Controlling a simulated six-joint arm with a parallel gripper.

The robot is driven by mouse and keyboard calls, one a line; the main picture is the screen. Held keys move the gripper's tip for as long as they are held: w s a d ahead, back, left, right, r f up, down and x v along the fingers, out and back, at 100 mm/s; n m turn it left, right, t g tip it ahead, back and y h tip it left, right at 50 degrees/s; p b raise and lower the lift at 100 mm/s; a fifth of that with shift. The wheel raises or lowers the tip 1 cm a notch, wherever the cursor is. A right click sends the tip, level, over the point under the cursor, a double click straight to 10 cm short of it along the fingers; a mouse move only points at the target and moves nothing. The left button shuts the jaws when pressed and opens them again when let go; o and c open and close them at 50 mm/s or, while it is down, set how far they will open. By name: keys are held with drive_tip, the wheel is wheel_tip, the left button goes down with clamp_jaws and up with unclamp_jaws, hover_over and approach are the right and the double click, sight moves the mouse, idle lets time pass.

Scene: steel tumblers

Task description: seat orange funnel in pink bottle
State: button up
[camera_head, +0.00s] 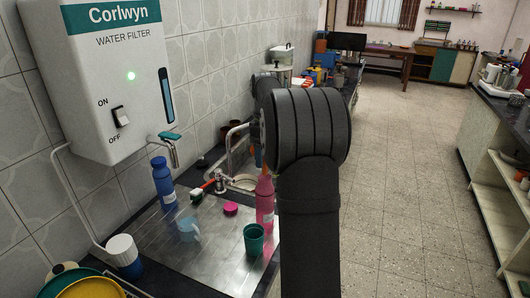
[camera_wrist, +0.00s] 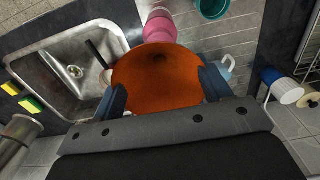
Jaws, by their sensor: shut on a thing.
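The orange funnel (camera_wrist: 158,78) is held between the two fingers of my gripper (camera_wrist: 164,90) in the wrist view, its wide mouth facing the camera. The pink bottle (camera_wrist: 158,28) shows just beyond the funnel's far rim. In the head view the pink bottle (camera_head: 265,203) stands upright on the steel drainboard, partly behind my arm. My arm hides most of the gripper there; only a small orange patch shows above the bottle. The funnel's spout is hidden, so I cannot tell whether it is in the bottle's neck.
A teal cup (camera_head: 254,239) stands in front of the bottle. A pink cap (camera_head: 231,208), a pale blue mug (camera_head: 188,229) and a blue bottle (camera_head: 163,185) are to its left on the drainboard (camera_head: 215,255). The sink (camera_wrist: 72,68) lies left in the wrist view.

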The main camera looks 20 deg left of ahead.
drive_tip(key=shift+f, duration=2.95)
drive_tip(key=o, duration=1)
drive_tip(key=shift+o, duration=0.2)
wheel_tip(320, 180, up, 17)
drive_tip(key=shift+r, duration=0.2)
